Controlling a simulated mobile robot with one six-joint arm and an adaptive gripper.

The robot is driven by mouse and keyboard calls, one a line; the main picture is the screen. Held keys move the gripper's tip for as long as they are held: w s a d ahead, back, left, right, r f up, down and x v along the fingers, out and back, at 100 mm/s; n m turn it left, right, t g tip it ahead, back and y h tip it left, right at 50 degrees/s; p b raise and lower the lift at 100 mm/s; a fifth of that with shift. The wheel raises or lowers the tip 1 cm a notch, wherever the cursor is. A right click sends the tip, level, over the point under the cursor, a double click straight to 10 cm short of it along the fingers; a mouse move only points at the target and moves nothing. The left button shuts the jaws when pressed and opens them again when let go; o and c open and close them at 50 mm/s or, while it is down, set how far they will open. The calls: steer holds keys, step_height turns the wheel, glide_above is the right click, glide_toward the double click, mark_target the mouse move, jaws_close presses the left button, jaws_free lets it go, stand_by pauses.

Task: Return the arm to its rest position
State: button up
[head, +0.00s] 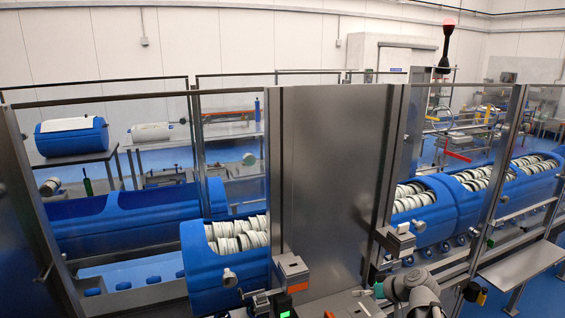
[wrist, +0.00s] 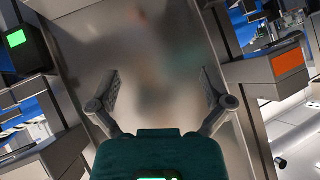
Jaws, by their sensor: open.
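My gripper (wrist: 160,102) is in the wrist view with its two fingers spread wide apart and nothing between them. It faces a smooth steel panel (wrist: 150,45) that fills the middle of that view. In the head view part of my arm shows at the bottom, right of centre, in front of the steel panel (head: 326,170). The fingertips cannot be made out clearly in the head view.
A blue tub (head: 205,270) with stacked white discs stands left of the panel. More blue tubs (head: 432,222) stand on the line at right. Boxes with a green light (wrist: 17,40) and an orange label (wrist: 287,62) flank the gripper. A steel shelf (head: 520,268) juts out at right.

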steer(key=s+a+f+m+g+h, duration=0.2)
steer(key=s+a+f+g+h, duration=0.1)
steer(key=s+f, duration=0.1)
steer(key=s+a+f+m+g+h+b, duration=0.1)
steer(key=s+a+f+m+g+h, duration=0.1)
steer(key=s+a+f+g+h, duration=0.2)
steer(key=s, duration=0.3)
steer(key=shift+s+f+h, duration=0.2)
steer(key=shift+f+h, duration=0.1)
steer(key=shift+f, duration=0.05)
